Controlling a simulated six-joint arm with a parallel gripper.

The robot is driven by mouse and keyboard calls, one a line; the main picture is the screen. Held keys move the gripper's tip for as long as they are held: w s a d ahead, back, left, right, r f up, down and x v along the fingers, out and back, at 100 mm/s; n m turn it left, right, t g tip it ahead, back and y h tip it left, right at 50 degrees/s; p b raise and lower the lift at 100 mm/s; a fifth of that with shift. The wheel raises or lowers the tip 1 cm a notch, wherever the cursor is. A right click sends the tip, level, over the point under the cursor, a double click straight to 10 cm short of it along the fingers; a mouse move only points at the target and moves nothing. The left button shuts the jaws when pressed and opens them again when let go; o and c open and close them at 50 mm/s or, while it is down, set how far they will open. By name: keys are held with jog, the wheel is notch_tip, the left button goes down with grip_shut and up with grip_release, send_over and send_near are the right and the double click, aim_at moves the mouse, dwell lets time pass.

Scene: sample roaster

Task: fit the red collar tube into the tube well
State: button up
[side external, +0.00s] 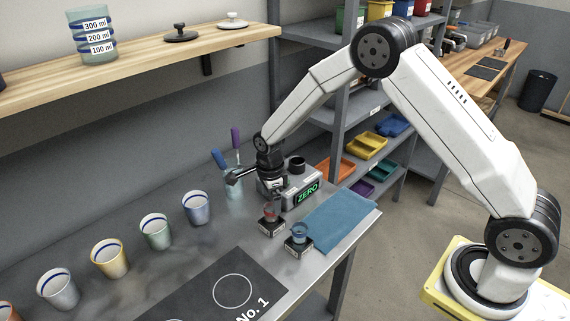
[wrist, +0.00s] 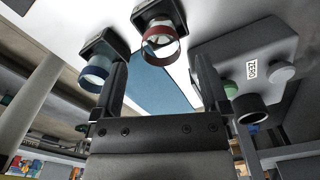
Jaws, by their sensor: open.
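The red collar tube (side external: 269,211) stands upright in a small black block on the steel bench. It also shows in the wrist view (wrist: 160,43), a clear tube with a red band, still seated in its block. My gripper (side external: 276,201) is open and empty just above it; in the wrist view its fingertips (wrist: 161,65) are spread with the red collar tube between and beyond them. The tube well seems to be the dark round cup (side external: 297,163) on the grey device with the ZERO display, also in the wrist view (wrist: 250,106). Its inside is hard to see.
A blue collar tube (side external: 300,232) stands in a similar block close by, left of the red one in the wrist view (wrist: 96,72). A blue cloth (side external: 338,220) lies right. Several cups line the bench's left; a holder with tools (side external: 235,178) stands behind my gripper.

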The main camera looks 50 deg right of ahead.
aim_at(271, 214)
jog(key=shift+f, duration=0.6)
jog(key=shift+f, duration=0.1)
jog(key=shift+w+f, duration=0.1)
jog(key=shift+f, duration=2.35)
grip_shut()
